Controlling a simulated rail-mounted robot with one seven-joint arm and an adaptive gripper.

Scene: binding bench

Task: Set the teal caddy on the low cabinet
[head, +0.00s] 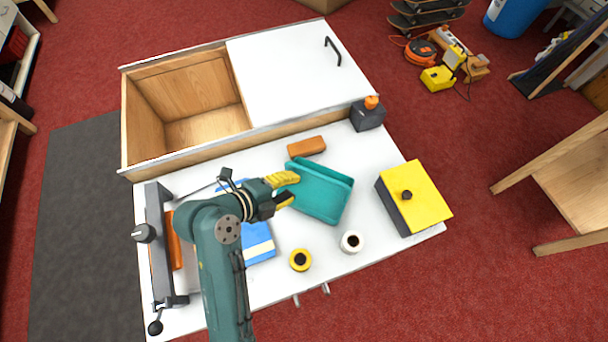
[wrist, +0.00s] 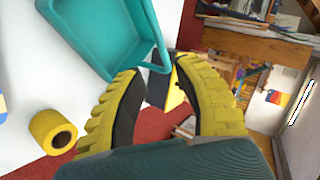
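The teal caddy (head: 322,192), a shallow open tray, rests on the white bench top, near its middle.
An orange-brown block (head: 306,146) lies behind the caddy. A yellow-topped box (head: 413,197) stands right of it, a white roll (head: 352,242) and a yellow roll (head: 300,260) in front. A dark grey block with an orange top (head: 367,116) stands near the cabinet's right front. The white panel is clear apart from a black handle (head: 333,51).

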